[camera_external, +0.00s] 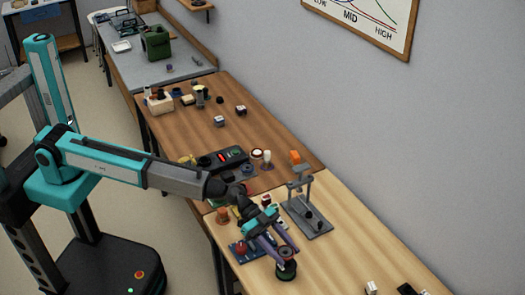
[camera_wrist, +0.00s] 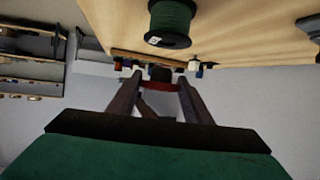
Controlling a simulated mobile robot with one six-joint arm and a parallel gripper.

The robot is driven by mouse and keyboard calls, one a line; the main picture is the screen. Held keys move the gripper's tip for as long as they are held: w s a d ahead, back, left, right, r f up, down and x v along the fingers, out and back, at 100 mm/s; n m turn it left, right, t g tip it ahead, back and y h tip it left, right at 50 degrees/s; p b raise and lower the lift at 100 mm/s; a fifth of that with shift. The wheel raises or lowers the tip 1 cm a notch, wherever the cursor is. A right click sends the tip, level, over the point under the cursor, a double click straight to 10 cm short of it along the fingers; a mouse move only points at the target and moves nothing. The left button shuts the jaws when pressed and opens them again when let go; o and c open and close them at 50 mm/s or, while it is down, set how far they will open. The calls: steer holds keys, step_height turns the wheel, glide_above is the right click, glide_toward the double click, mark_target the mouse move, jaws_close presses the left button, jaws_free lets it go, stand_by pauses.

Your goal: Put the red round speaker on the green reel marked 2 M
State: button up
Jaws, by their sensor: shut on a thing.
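My gripper (camera_external: 288,257) is at the front of the light wooden table, its two purple fingers shut on a small round thing (camera_external: 286,251) that looks dark on top. In the wrist view the held thing (camera_wrist: 160,76) is dark with a red edge between the fingertips; I take it for the red round speaker. The green reel (camera_external: 286,271) stands on the table just below the fingertips. The reel (camera_wrist: 172,20) also shows at the top of the wrist view, with a white label too small to read. The held speaker appears apart from the reel in that view.
A grey stand (camera_external: 308,215) rises behind my gripper. A blue board (camera_external: 248,247) with small parts lies left of it. White and black items (camera_external: 372,288) lie at the front right. The table right of the reel is mostly clear, with a wall beyond.

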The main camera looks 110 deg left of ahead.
mark_target(283, 256)
steer(key=shift+w, duration=0.35)
steer(key=shift+f+p, duration=0.85)
steer(key=shift+f, duration=0.95)
steer(key=shift+f+b, duration=0.15)
steer(key=shift+b, duration=0.15)
steer(key=o, duration=1.2)
steer(key=shift+c, duration=0.2)
steer(key=shift+r+p, duration=0.2)
steer(key=shift+p, duration=0.15)
steer(key=shift+s+a+r, duration=0.1)
steer(key=shift+s+a, duration=0.1)
steer(key=shift+s, duration=0.25)
steer(key=b+v, duration=0.3)
steer(key=v, duration=0.8)
steer(key=shift+b, duration=0.35)
steer(key=shift+r, duration=0.1)
